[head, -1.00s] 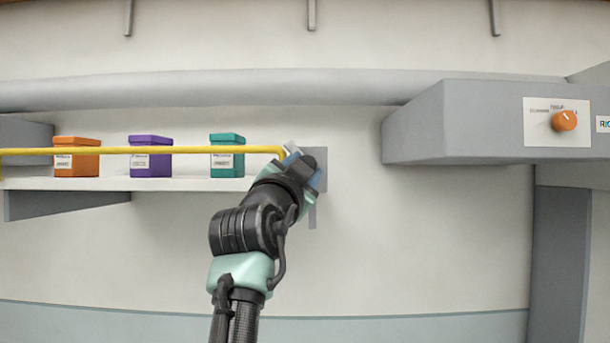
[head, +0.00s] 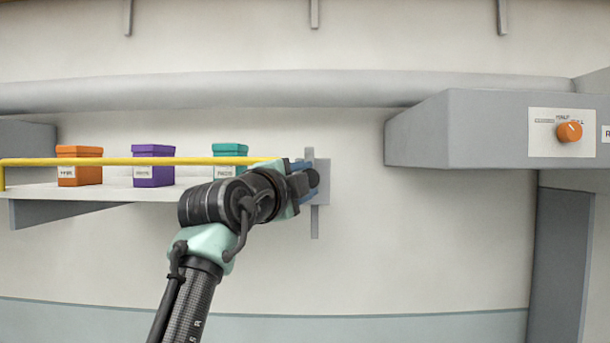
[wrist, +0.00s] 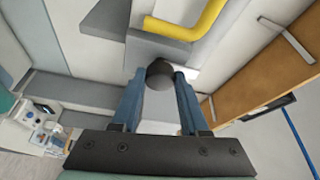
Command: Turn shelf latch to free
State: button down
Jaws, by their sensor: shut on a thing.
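The shelf latch shows as a grey plate (head: 322,190) on the wall at the right end of the shelf. A dark round knob (wrist: 160,72) sits between my blue fingertips in the wrist view. My gripper (wrist: 160,78) is shut on this knob. In the head view my gripper (head: 306,182) lies sideways across the plate and hides much of the latch. The yellow rail (head: 130,161) runs along the shelf front, and its right end is behind my gripper. It also shows in the wrist view (wrist: 190,24).
The white shelf (head: 110,192) carries an orange box (head: 80,170), a purple box (head: 153,170) and a teal box (head: 228,155). A grey housing (head: 455,130) with an orange dial (head: 569,131) juts out at the right. Bare wall lies between it and the latch.

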dwell(0.4)
jog(key=shift+c, duration=2.1)
grip_release()
jog(key=r+b+v, duration=0.1)
jog(key=b+v, duration=0.6)
jog(key=v, duration=0.6)
jog(key=shift+f, duration=0.45)
